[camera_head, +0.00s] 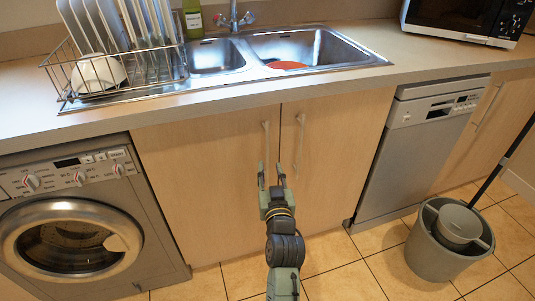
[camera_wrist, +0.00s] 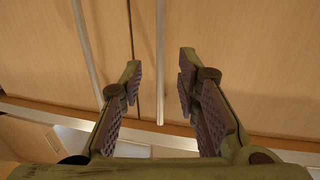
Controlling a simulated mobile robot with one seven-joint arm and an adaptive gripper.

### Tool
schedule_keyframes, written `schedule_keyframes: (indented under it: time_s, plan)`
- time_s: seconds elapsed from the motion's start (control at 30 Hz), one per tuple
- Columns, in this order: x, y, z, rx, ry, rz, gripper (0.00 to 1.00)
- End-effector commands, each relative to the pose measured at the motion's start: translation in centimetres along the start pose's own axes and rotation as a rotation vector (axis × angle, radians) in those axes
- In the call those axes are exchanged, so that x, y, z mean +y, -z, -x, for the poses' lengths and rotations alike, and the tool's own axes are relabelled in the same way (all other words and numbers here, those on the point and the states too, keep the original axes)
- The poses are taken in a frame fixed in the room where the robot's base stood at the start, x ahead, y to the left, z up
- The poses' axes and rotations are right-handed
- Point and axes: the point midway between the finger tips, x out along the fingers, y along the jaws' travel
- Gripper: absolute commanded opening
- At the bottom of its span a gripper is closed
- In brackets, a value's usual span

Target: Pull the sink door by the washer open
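The sink door by the washer (camera_head: 205,185) is the left of two light wood doors under the sink, and it looks shut. Its upright bar handle (camera_head: 265,140) is near its right edge. In the wrist view, which appears upside down, this handle (camera_wrist: 160,60) runs down the middle, in line with the gap between my fingers. My gripper (camera_head: 271,172) is open and empty in front of the doors, just below the handle in the head view. It also shows open in the wrist view (camera_wrist: 160,85). I cannot tell whether the handle is between the fingers.
The washer (camera_head: 75,235) stands left of the doors. The right door's handle (camera_head: 299,145) is close beside; it shows at left in the wrist view (camera_wrist: 85,50). A dishwasher (camera_head: 415,150) and a grey bucket (camera_head: 440,255) stand at right. The counter (camera_head: 230,100) overhangs above.

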Motion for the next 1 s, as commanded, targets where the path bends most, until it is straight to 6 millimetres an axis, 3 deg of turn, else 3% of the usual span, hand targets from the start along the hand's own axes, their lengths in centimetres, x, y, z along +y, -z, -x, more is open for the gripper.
schedule_keyframes:
  time_s: [0.2,0.4,0.77,1.0]
  plan:
    - [-0.1,0.3,-4.2,0.002,0.001,-0.001,0.30]
    - [-0.1,0.2,-6.4,0.001,0.001,-0.001,0.30]
    - [-0.1,0.1,-6.8,0.002,0.001,0.000,0.30]
    - [-0.1,0.1,-6.8,0.002,0.001,0.000,0.14]
